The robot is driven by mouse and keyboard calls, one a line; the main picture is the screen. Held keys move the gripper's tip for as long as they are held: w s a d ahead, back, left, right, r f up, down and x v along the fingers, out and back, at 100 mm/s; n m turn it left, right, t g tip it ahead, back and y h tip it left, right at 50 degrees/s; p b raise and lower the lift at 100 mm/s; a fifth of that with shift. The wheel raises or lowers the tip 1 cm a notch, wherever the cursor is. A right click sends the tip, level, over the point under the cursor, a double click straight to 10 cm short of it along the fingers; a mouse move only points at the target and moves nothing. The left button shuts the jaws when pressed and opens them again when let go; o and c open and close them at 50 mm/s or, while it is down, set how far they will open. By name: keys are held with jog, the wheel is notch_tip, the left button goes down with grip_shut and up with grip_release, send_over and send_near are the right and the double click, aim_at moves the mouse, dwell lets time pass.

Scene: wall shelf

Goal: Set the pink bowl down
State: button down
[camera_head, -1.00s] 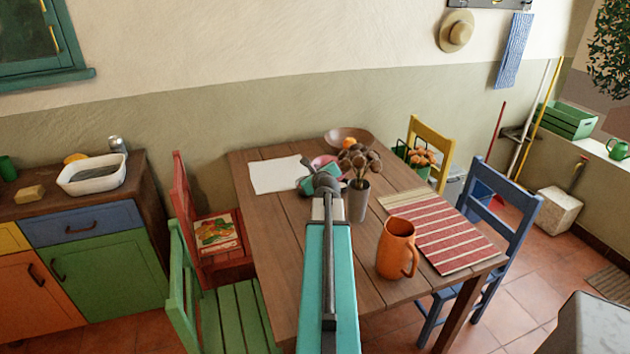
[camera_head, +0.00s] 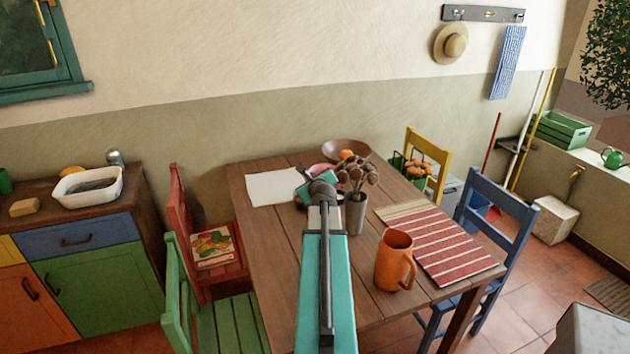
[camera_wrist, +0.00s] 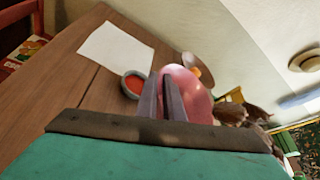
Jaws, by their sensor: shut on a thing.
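The pink bowl (camera_wrist: 193,93) is held by its rim in my gripper (camera_wrist: 166,82), which is shut on it in the wrist view. The bowl looks steeply tilted in that view. In the head view only a small part of the pink bowl (camera_head: 320,168) shows, behind my gripper (camera_head: 306,183), over the far part of the wooden table (camera_head: 268,228). My own arm hides most of it. I cannot tell whether the bowl's underside touches the table.
Near the bowl are a white sheet (camera_head: 272,187), a grey dish with red inside (camera_wrist: 134,84), a brown bowl (camera_head: 345,147) with an orange fruit, and a vase of dried flowers (camera_head: 355,213). An orange mug (camera_head: 394,262) and striped mat (camera_head: 440,243) lie nearer. Bare tabletop shows left of my arm.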

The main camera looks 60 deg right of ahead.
jog(key=w+a+r+n+t+y, duration=0.1)
jog(key=w+a+r+n+y, duration=0.1)
jog(key=w+a, duration=0.75)
jog(key=w+a+r+n+t+y, duration=0.1)
jog(key=w+a+r, duration=0.35)
jog(key=a, duration=0.75)
jog(key=w+a+r+n+t+y, duration=0.1)
jog(key=w+a+n+y, duration=0.1)
jog(key=w+a, duration=0.85)
jog(key=w+a+r+n+y, duration=0.1)
jog(key=a+r, duration=0.1)
jog(key=a, duration=1)
jog(key=w+a+r+n+t+y, duration=0.1)
jog(key=a+r+n+y, duration=0.1)
jog(key=a, duration=1)
jog(key=w+a+r+n+y, duration=0.1)
jog(key=a+r+y, duration=0.1)
jog(key=a, duration=1)
jog(key=shift+w+n, duration=0.3)
jog(key=shift+w, duration=0.05)
jog(key=shift+s+d, duration=0.1)
